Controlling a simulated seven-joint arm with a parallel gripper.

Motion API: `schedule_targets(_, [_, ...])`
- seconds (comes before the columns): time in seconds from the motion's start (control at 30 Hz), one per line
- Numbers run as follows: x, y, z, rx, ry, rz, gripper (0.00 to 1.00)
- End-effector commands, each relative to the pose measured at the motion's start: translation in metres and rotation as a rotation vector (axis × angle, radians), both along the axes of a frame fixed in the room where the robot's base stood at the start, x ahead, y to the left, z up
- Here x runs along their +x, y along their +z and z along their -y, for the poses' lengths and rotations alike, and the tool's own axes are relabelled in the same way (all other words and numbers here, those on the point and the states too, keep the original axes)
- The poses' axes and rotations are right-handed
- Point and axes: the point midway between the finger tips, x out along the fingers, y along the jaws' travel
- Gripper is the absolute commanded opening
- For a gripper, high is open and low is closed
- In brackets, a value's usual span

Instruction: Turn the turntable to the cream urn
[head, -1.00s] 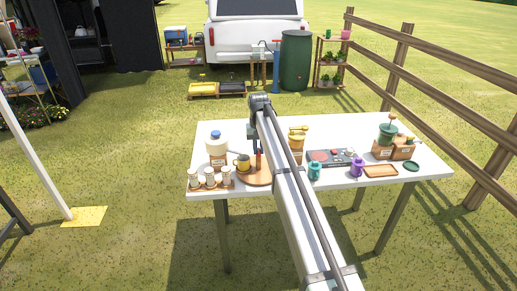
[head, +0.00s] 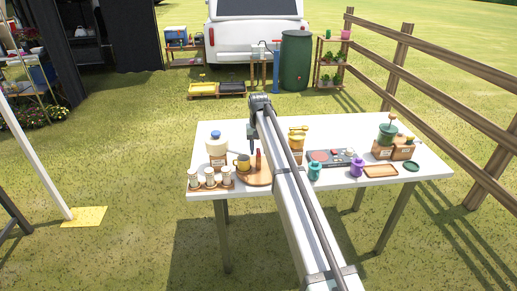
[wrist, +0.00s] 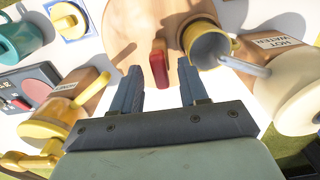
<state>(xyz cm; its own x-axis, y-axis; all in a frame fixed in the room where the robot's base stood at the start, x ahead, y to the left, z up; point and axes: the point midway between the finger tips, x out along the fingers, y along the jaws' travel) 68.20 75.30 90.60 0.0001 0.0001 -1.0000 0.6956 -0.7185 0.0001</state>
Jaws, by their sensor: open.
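The round wooden turntable (head: 256,179) lies near the table's front left; its disc (wrist: 130,22) fills the top of the wrist view. A red upright handle (head: 258,158) stands on it, also seen in the wrist view (wrist: 159,64). A yellow mug (head: 243,162) stands at the turntable's left side, by the spout of the cream urn (head: 215,158).
The table's back is largely clear.

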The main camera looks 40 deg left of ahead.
Motion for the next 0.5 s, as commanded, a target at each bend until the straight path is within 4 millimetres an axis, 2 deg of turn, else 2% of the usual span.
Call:
schedule_targets(0.13, [0.0,0.006,0.0,0.001,0.001,0.001,0.44])
schedule_targets(0.23, [0.0,0.018,-0.001,0.001,0.001,0.001,0.44])
schedule_targets(0.5, [0.001,0.069,-0.001,0.001,0.0,0.001,0.44])
